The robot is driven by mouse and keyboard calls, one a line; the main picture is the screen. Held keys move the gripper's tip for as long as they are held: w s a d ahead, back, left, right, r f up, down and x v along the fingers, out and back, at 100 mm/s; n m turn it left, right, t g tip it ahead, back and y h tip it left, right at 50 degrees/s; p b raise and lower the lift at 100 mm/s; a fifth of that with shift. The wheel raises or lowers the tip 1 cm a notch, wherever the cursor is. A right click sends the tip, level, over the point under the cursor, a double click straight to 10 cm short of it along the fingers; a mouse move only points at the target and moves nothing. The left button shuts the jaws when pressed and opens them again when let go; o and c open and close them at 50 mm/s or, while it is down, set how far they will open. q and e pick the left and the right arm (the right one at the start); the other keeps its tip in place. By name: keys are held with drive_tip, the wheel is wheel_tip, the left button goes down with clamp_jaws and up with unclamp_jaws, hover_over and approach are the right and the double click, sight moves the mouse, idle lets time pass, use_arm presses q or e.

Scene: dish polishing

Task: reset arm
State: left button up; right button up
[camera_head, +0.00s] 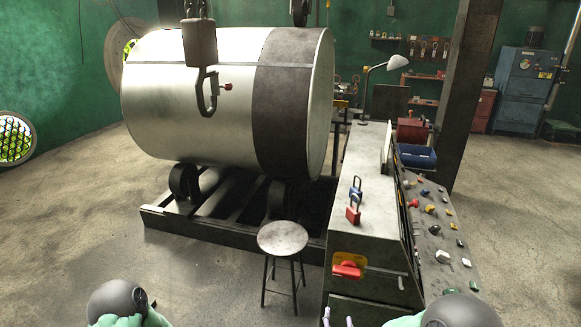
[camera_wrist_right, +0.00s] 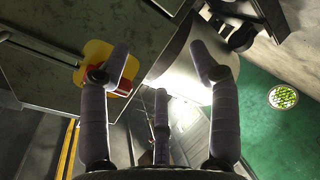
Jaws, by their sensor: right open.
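My right gripper (camera_wrist_right: 160,68) is open in the right wrist view. Its purple-grey fingers stand apart with nothing between them. In the head view only its fingertips (camera_head: 338,318) show at the bottom edge, in front of the control cabinet (camera_head: 372,195). A red rotary switch on a yellow plate (camera_head: 348,267) is on the cabinet's front; the plate also shows behind the left finger in the wrist view (camera_wrist_right: 94,52). I cannot tell any contact. My left arm shows only as a dark and green link at the bottom left; its gripper is out of view.
A round stool (camera_head: 283,238) stands left of the cabinet. Behind it a large metal drum (camera_head: 200,100) lies on a frame, with a hook (camera_head: 207,92) hanging before it. Red and blue padlocks (camera_head: 353,209) are on the cabinet top. Floor at left is clear.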

drive_tip(key=s+a+f+m+g+y, duration=0.1)
drive_tip(key=s+f+m+g, duration=0.2)
drive_tip(key=f, duration=0.3)
drive_tip(key=s+f+m+g+y+b, duration=0.1)
drive_tip(key=s+f+m+g+y, duration=0.15)
drive_tip(key=f, duration=0.35)
drive_tip(key=s+a+f+m+g, duration=0.1)
drive_tip(key=s+f+m+g, duration=0.15)
drive_tip(key=f, duration=0.35)
drive_tip(key=s+f+m+g+y, duration=0.1)
drive_tip(key=s+f+m+g, duration=0.2)
drive_tip(key=s, duration=0.4)
drive_tip(key=s+a+f+m+g+y+b, duration=0.1)
drive_tip(key=s+f+m+g, duration=0.1)
drive_tip(key=s, duration=0.5)
wheel_tip(320, 180, down, 3)
drive_tip(key=shift+r+m+g+y, duration=0.15)
drive_tip(key=shift+m+g+y, duration=0.25)
drive_tip(key=shift+m, duration=0.3)
